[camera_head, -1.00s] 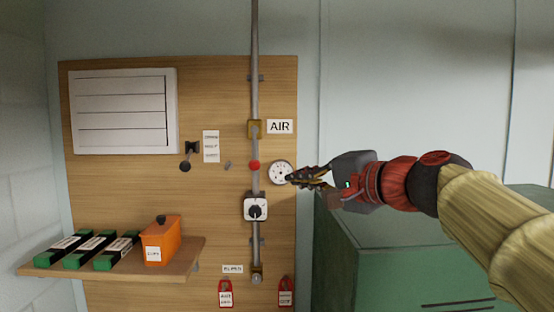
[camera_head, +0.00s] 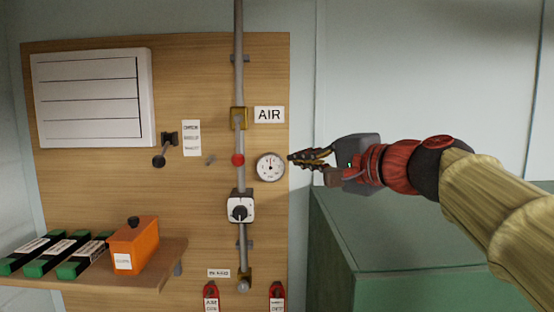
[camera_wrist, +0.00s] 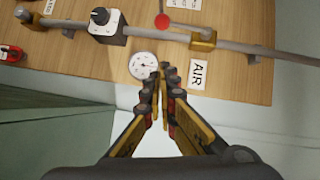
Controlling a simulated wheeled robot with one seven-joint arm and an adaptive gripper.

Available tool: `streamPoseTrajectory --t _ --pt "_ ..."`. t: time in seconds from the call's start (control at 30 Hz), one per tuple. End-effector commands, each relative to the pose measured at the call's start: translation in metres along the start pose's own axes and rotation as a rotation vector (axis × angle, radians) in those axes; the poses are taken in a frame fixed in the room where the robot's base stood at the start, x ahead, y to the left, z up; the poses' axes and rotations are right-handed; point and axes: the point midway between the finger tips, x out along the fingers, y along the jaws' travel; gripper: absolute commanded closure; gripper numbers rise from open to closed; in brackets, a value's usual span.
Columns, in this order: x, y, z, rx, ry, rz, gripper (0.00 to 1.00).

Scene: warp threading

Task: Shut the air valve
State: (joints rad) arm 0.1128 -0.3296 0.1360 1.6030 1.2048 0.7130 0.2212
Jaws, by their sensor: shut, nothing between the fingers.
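The air pipe (camera_head: 240,75) runs down the wooden board beside the AIR sign (camera_head: 269,115). A brass valve body (camera_head: 238,118) sits on it and shows in the wrist view (camera_wrist: 203,40). A red ball knob (camera_head: 237,160) is in front of the pipe below the brass body, also in the wrist view (camera_wrist: 162,21). Its lever is hard to make out, but the ball lines up with the pipe. A round gauge (camera_head: 270,167) is right of the pipe. My gripper (camera_head: 291,158) is shut and empty, right of the gauge; its tips show in the wrist view (camera_wrist: 163,78).
A black rotary knob on a white plate (camera_head: 240,206) is lower on the pipe. A black-knobbed lever (camera_head: 160,160) is further left. A shelf (camera_head: 170,262) holds an orange box (camera_head: 132,243) and green boxes. A green cabinet (camera_head: 440,240) stands below my arm. Red tags (camera_head: 277,296) hang low.

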Motion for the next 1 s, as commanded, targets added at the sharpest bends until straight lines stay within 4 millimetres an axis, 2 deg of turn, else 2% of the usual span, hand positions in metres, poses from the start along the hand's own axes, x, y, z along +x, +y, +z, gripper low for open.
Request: streamPoseTrajectory --t 0.17,0.53,0.7,1.0 --pt "0.026 -0.002 0.001 0.001 -0.005 0.001 1.00" --pt "0.097 -0.002 0.001 0.000 -0.003 0.001 1.00" --pt "0.113 -0.002 0.020 0.000 -0.004 0.000 1.00" --pt "0.123 -0.001 0.029 -0.001 0.000 0.000 1.00"
